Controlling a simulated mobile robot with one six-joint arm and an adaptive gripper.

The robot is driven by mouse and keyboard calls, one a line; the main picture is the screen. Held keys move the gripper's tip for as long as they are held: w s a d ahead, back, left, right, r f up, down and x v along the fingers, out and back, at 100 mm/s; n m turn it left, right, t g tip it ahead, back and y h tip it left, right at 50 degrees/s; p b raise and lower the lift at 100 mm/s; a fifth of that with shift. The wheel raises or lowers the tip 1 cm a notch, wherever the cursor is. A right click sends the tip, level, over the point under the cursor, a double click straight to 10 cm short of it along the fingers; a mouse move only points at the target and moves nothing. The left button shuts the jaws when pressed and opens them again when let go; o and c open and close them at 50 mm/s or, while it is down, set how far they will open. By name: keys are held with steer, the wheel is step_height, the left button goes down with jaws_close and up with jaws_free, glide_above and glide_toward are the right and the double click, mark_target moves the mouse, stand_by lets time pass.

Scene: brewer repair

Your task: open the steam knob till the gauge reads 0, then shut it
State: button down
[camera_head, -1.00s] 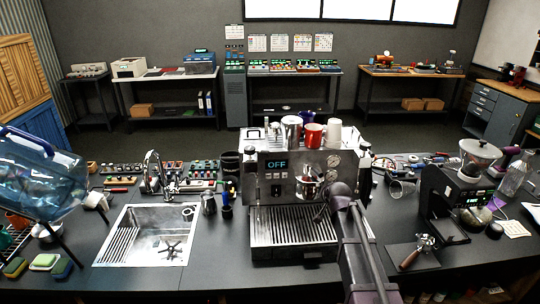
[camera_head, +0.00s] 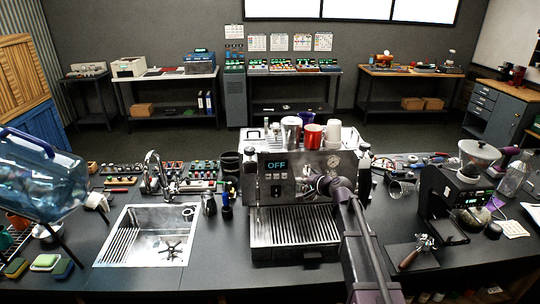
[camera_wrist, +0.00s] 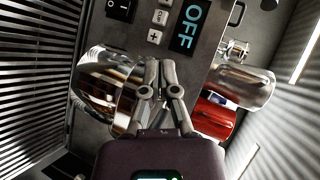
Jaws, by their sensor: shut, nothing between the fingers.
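The espresso machine (camera_head: 290,225) stands on the counter, with a lit display (camera_head: 276,166) reading OFF. A small round white gauge (camera_head: 333,161) is on the right of its front panel; its needle is too small to read. My gripper (camera_head: 318,184) is in front of the panel, below and left of the gauge, covering the group head area. In the wrist view my gripper (camera_wrist: 154,72) has its fingers together and empty, in front of the panel beside the OFF display (camera_wrist: 190,25). A chrome group head (camera_wrist: 105,85) is left of the fingers. I cannot pick out the steam knob for certain.
Cups stand on the machine's top, including a red cup (camera_head: 312,136) and a metal cup (camera_head: 291,131). A sink (camera_head: 145,235) is to the left. A grinder (camera_head: 445,205) and a portafilter (camera_head: 413,253) are to the right. My arm covers part of the drip tray's right side.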

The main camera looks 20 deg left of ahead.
steer(key=w+a+r+m+t+y, duration=0.1)
steer(key=w+a+r+m+y, duration=0.1)
steer(key=r, duration=0.5)
steer(key=shift+a+m+y+p, duration=0.45)
steer(key=shift+a+m+y, duration=0.2)
steer(key=shift+y, duration=0.25)
steer(key=shift+w, duration=0.1)
steer(key=r+x, duration=0.1)
steer(key=x, duration=0.9)
steer(key=s, duration=0.2)
steer(key=s+a, duration=0.1)
steer(key=s, duration=0.1)
